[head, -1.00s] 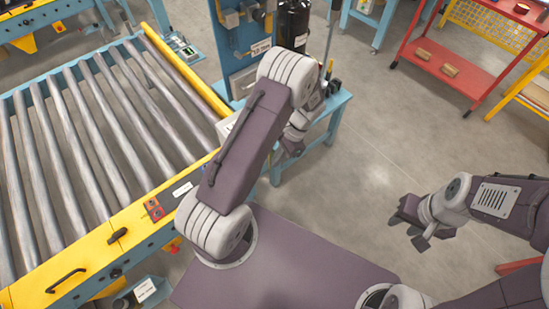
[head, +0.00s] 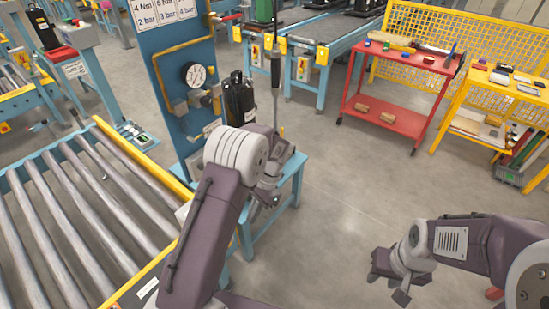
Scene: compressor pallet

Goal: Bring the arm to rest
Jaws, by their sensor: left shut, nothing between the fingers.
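My left arm rises from the bottom and bends at a pale elbow. Its gripper (head: 264,201) hangs at the far side, partly hidden by the arm, in front of the blue workbench. It is shut and holds nothing that I can see. My right gripper (head: 384,281) is at the lower right, over bare floor. Its two dark fingers stand apart, with nothing between them.
A roller conveyor (head: 95,215) with a yellow rail lies at the left. A red cart (head: 395,119) and a yellow shelf (head: 500,85) stand at the back right. The middle floor is clear.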

